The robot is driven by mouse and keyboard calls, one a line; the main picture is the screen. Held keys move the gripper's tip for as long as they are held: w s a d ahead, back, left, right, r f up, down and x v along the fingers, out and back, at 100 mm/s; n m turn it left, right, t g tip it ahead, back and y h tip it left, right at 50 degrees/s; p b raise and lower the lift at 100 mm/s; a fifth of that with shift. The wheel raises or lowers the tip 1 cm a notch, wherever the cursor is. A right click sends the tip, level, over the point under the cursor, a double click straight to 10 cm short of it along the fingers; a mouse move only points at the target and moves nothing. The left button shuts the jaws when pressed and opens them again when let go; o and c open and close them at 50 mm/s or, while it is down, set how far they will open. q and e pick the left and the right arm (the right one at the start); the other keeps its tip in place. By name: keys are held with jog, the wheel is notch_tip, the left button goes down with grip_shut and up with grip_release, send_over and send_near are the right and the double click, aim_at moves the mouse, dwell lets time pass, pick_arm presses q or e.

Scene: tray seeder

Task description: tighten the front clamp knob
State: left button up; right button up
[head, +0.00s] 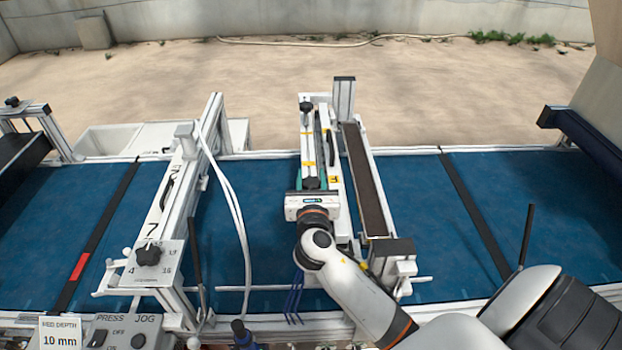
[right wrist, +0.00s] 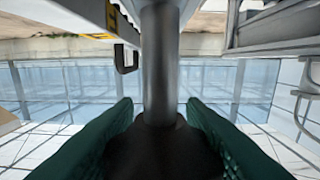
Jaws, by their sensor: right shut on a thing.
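The front clamp knob (head: 312,184) is a dark knob at the near end of the white seeder bar, just beyond my right gripper. In the right wrist view the dark knob (right wrist: 160,152) sits between two green ridged fingers, with a grey metal shaft (right wrist: 160,60) running up from it. My right gripper (right wrist: 160,104) is shut on this knob, and in the head view its white body and arm come in from the lower right. Fingers and gripper body partly hide the knob. A second dark knob (head: 306,107) is at the bar's far end. My left gripper is not in view.
A blue belt (head: 420,195) runs under the frames. A brown strip (head: 362,180) stands right of the bar. At left are a frame with a dial (head: 148,254), white cables (head: 240,230), a 10 mm card (head: 60,332) and a press/jog panel (head: 122,330).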

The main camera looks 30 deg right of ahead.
jog(key=m+g+h, duration=0.3)
jog(key=g+h, duration=0.1)
jog(key=m+g+h, duration=0.2)
jog(key=shift+s+d+m, duration=0.25)
jog(key=shift+m, duration=0.05)
jog(key=m+g, duration=0.1)
jog(key=g, duration=0.1)
jog(key=m+g+h, duration=0.1)
jog(key=m+g, duration=0.1)
jog(key=g, duration=0.1)
jog(key=m+g+h+b, duration=0.1)
jog(key=m+g, duration=0.1)
jog(key=g, duration=0.1)
jog(key=shift+s+d, duration=0.15)
jog(key=shift+s, duration=0.25)
jog(key=m+g, duration=0.1)
jog(key=g, duration=0.1)
jog(key=m+g, duration=0.1)
jog(key=g, duration=0.1)
jog(key=m+g+b, duration=0.1)
jog(key=m+g, duration=0.1)
jog(key=shift+s, duration=0.3)
jog(key=shift+s+m+g+y+b, duration=0.15)
jog(key=shift+m+g+y+b, duration=0.55)
jog(key=shift+g, duration=0.35)
jog(key=shift+s+m+g+y+b, duration=0.15)
jog(key=shift+m+g+y+b, duration=0.4)
jog(key=shift+m+g, duration=0.4)
jog(key=shift+g, duration=0.3)
jog(key=o, duration=1)
